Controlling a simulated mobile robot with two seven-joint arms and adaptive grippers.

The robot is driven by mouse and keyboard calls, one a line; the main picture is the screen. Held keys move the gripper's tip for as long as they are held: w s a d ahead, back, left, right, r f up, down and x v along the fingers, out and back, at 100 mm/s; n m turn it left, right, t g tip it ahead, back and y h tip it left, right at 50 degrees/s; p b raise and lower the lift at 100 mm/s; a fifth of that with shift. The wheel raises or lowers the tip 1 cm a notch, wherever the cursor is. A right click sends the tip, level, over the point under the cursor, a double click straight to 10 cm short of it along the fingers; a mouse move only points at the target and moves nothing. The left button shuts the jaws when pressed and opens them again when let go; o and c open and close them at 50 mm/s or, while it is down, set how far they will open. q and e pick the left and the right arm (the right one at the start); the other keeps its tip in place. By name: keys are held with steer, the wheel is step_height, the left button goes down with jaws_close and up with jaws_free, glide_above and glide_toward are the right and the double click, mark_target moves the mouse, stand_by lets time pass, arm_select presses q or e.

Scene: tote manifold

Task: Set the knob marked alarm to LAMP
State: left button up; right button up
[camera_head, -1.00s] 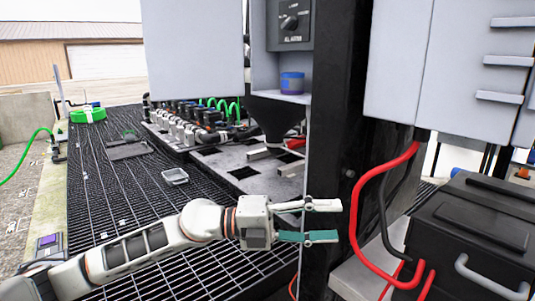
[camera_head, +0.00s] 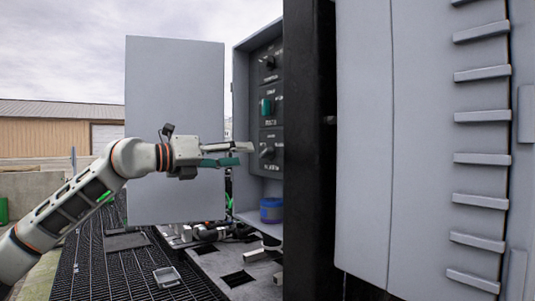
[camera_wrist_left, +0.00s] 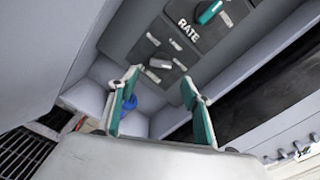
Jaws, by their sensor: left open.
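An open grey cabinet holds a dark control panel with three knobs in a column: a dark top knob (camera_head: 269,62), a teal middle knob (camera_head: 266,106) and a grey lower knob (camera_head: 267,152). My left gripper (camera_head: 243,154) is open and empty in front of the lower knob, with a gap in the wrist view. There, the grey knob (camera_wrist_left: 160,64) shows beyond the fingers (camera_wrist_left: 160,82), and the teal knob (camera_wrist_left: 209,12) is above it near a label reading RATE. The alarm label is too small to read. My right gripper is not in view.
The cabinet's open door (camera_head: 175,80) stands behind my left arm. A blue jar (camera_head: 271,211) sits on the cabinet's bottom shelf. A black post (camera_head: 309,150) and a large grey cabinet (camera_head: 362,140) close off the right. Grating (camera_head: 105,275) lies below.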

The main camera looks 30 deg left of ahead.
mark_target(263, 154)
arm_select(q)
steer(key=p+x, duration=0.1)
steer(key=x, duration=0.4)
steer(key=shift+w+d+r+p, duration=0.1)
steer(key=shift+w+d+p, duration=0.1)
steer(key=shift+w+p, duration=0.2)
steer(key=shift+w+d, duration=0.15)
steer(key=shift+w, duration=0.3)
steer(key=c, duration=1.1)
